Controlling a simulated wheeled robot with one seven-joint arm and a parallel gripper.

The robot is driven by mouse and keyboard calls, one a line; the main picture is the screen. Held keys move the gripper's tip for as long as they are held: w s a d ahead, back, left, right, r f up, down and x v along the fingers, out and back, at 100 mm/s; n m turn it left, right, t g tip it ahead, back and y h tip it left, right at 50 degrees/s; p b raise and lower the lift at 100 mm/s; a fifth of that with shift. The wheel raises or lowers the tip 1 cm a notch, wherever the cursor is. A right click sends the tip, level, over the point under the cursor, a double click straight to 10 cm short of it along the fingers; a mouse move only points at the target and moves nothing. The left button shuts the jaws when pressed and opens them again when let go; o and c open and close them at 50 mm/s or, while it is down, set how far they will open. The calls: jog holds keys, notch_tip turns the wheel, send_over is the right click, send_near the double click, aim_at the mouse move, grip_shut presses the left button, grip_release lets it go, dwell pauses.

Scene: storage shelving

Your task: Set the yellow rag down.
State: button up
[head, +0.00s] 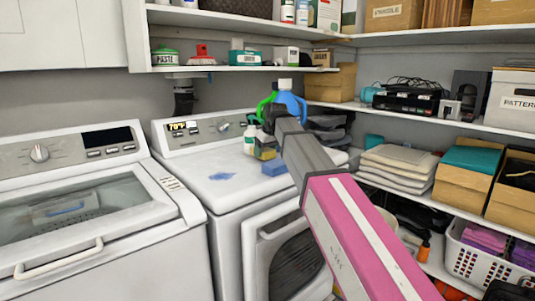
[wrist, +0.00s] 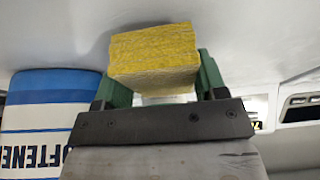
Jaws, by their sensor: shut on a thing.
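The yellow rag (wrist: 155,52) is a folded, thick block between the two green fingers of my gripper (wrist: 157,72) in the wrist view. My gripper is shut on it. In the head view, my arm reaches over the right-hand white machine (head: 215,158), and the yellow rag (head: 266,154) shows small just beyond the arm, low over the machine's top. Whether its underside touches the surface I cannot tell. My arm covers part of the gripper there.
A blue sponge-like block (head: 274,168) and a blue patch (head: 222,176) lie on the machine top. A blue-and-white softener container (wrist: 45,125) is close left in the wrist view. The front left of the top is clear.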

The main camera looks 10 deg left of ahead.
jog(key=shift+w+d, duration=0.55)
jog(key=shift+w, duration=0.15)
jog(key=shift+s+a+f, duration=0.1)
jog(key=shift+s+f, duration=0.1)
jog(key=shift+f, duration=0.4)
jog(key=shift+f, duration=0.1)
jog(key=o, duration=1)
jog(key=v, duration=1.2)
